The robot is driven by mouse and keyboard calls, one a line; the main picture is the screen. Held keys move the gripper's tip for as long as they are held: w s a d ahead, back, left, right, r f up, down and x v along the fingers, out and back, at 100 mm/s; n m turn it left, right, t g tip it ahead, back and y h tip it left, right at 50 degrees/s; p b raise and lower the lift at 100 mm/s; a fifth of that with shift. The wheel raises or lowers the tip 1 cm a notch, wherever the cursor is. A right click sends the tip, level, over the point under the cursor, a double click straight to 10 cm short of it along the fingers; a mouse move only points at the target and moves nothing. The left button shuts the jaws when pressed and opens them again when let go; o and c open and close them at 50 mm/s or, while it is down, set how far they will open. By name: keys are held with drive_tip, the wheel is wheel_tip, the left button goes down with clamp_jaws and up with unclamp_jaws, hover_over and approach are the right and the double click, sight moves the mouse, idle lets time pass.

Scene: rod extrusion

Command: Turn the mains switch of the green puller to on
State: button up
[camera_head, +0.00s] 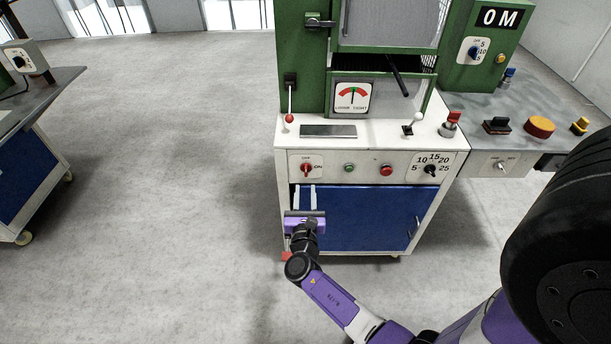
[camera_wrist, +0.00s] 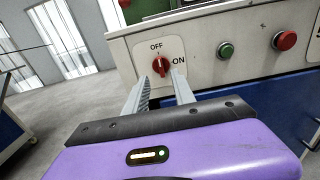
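The green puller (camera_head: 305,60) stands on a white cabinet in the head view. Its mains switch (camera_head: 306,169) is a red knob on a white plate at the left of the front panel. In the wrist view the red knob (camera_wrist: 160,65) stands roughly upright, with its handle toward the OFF mark above and ON to its right. My gripper (camera_head: 306,187) is just below the switch, pointing at the panel. In the wrist view its two fingers (camera_wrist: 160,78) are apart, one either side below the knob, with nothing between them. Whether a finger touches the panel is unclear.
A green button (camera_wrist: 226,50) and a red button (camera_wrist: 285,40) sit right of the switch. A numbered dial (camera_head: 431,170) is farther right. A blue cabinet door (camera_head: 360,215) is below. A bench with controls (camera_head: 540,127) stands right; open floor (camera_head: 170,150) lies left.

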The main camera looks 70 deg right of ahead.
sight(306, 172)
drive_tip(key=x, duration=0.7)
clamp_jaws()
